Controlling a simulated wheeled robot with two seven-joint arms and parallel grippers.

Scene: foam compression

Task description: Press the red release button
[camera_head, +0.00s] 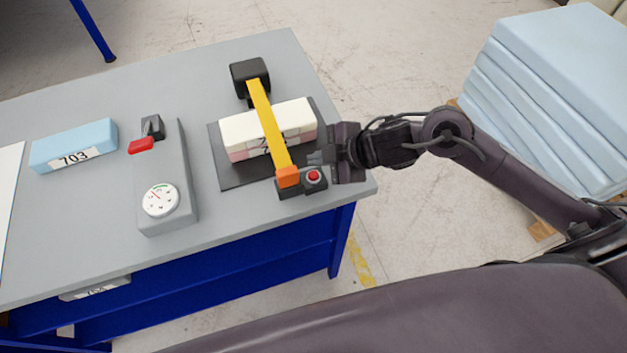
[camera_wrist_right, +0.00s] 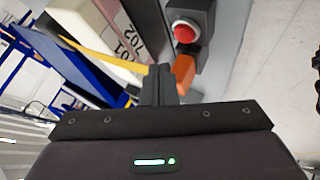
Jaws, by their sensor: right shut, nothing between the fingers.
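The red release button (camera_head: 313,176) sits on a small dark box at the front right of the press; it also shows in the right wrist view (camera_wrist_right: 185,32). A yellow lever (camera_head: 268,122) with an orange end (camera_head: 288,177) lies across the white foam blocks (camera_head: 240,134), which rest on a dark plate. My right gripper (camera_head: 318,158) is shut and empty. Its fingertips are just behind the button, close to the lever's orange end; I cannot tell whether they touch anything. In the right wrist view the button is beyond the shut fingers (camera_wrist_right: 160,80). My left gripper is not in view.
A grey gauge unit (camera_head: 184,190) with a red-handled switch (camera_head: 141,145) stands left of the press. A light blue block labelled 703 (camera_head: 100,133) lies farther left. Large blue foam slabs (camera_head: 560,60) are stacked at the right. The table (camera_head: 110,240) is clear between these.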

